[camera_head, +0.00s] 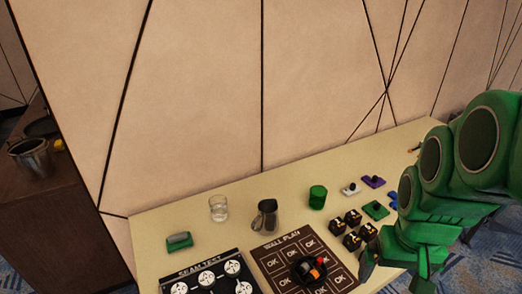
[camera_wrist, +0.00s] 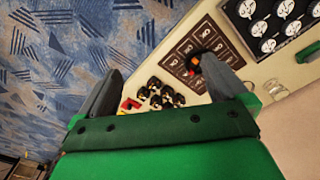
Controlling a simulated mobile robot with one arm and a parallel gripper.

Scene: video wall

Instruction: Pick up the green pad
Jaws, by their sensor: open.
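A small flat green pad (camera_head: 376,210) with a dark knob on top lies on the table, behind the black blocks and beside a purple and a white pad. I cannot make it out in the wrist view. My gripper (camera_head: 397,272) is at the right front in the head view, nearer the camera than the pad and apart from it. In the wrist view my gripper (camera_wrist: 160,70) has its two grey fingers spread wide with nothing held between them. Black blocks and a dark panel show beyond the fingers.
Black blocks (camera_head: 352,228) stand in front of the pad. A white pad (camera_head: 350,189), purple pad (camera_head: 373,181), green cylinder (camera_head: 318,197), metal pitcher (camera_head: 266,216), glass (camera_head: 218,208) and green-grey block (camera_head: 179,241) are on the table (camera_head: 160,220). A wall (camera_head: 210,100) rises behind.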

